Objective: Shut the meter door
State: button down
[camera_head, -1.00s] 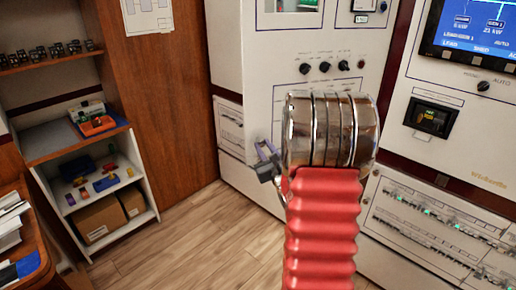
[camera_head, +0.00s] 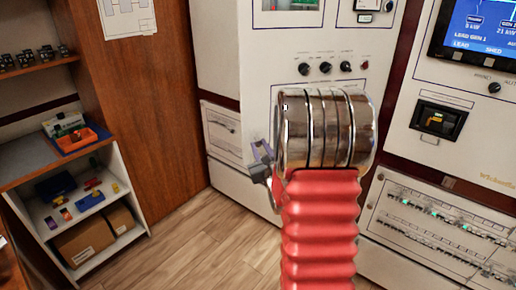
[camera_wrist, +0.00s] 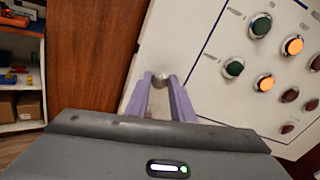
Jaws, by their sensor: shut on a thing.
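In the wrist view, the two purple fingers of my gripper (camera_wrist: 159,84) are closed around a small round metal knob (camera_wrist: 159,79). The knob sits near the edge of a white panel (camera_wrist: 187,40) that appears to be the meter door. The panel looks tilted in this view. In the head view, my gripper (camera_head: 262,153) shows partly behind my arm, in front of the white cabinet (camera_head: 262,105). My arm hides the knob there. I cannot tell how far the door stands open.
Green, orange and dark red lamps (camera_wrist: 292,45) are on the panel. A wooden side wall (camera_head: 150,110) and an open shelf (camera_head: 128,175) with boxes stand at left. Another cabinet with a screen (camera_head: 482,28) and breaker rows (camera_head: 435,218) stands at right. Wooden floor (camera_head: 185,250) is clear between.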

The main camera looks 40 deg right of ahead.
jog(key=shift+d, duration=0.2)
jog(key=c, duration=1.5)
grip_release()
jog(key=shift+a, duration=0.1)
jog(key=shift+c, duration=0.2)
jog(key=v, duration=0.7)
jog(key=shift+s, duration=0.15)
jog(key=shift+a, duration=0.15)
jog(key=shift+c, duration=0.5)
